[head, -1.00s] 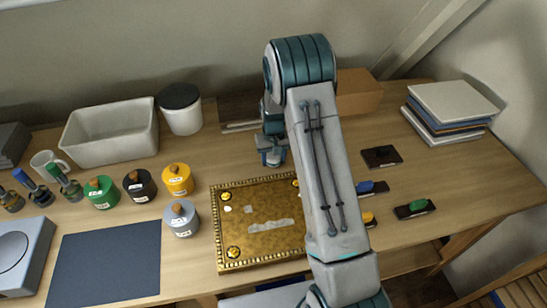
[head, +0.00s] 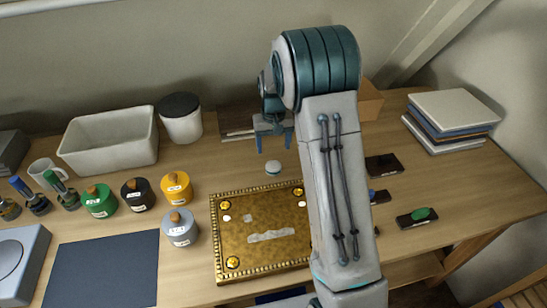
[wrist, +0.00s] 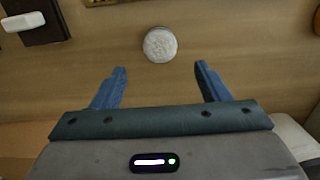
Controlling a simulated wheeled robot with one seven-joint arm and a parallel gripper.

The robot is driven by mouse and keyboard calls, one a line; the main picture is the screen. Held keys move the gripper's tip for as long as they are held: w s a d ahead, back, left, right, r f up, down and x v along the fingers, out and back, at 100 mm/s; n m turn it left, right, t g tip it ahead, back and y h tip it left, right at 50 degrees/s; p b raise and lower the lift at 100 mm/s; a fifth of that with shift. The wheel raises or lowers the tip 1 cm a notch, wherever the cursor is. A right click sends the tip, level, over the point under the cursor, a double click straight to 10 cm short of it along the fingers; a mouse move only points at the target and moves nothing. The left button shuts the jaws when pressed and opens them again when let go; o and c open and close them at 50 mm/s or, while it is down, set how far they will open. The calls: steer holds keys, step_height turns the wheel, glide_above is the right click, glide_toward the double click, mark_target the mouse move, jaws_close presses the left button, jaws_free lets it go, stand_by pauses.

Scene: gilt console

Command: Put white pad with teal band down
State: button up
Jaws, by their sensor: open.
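The white pad with teal band (head: 273,168) sits on the bare wood just behind the gilt plate (head: 230,270). In the wrist view the pad (wrist: 160,45) shows as a round, pale, speckled top, with the band barely visible. My gripper (head: 274,146) is open and empty, raised above and behind the pad. In the wrist view its two blue fingers (wrist: 160,68) are spread wide, and the pad lies beyond their tips, apart from both.
A dark block with a white piece (wrist: 38,22) lies near the pad. Paint pots (head: 176,188) and a white bin (head: 108,135) stand left. Dark blocks (head: 384,165) and stacked books (head: 452,120) are right. A cardboard box (head: 369,100) stands behind my arm.

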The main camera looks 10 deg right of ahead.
steer(key=s+r+t, duration=0.2)
steer(key=s+r, duration=1.1)
steer(key=s+r+t, duration=0.1)
steer(key=s, duration=1.6)
steer(key=shift+r, duration=0.35)
steer(key=shift+o, duration=0.4)
steer(key=shift+w, duration=0.15)
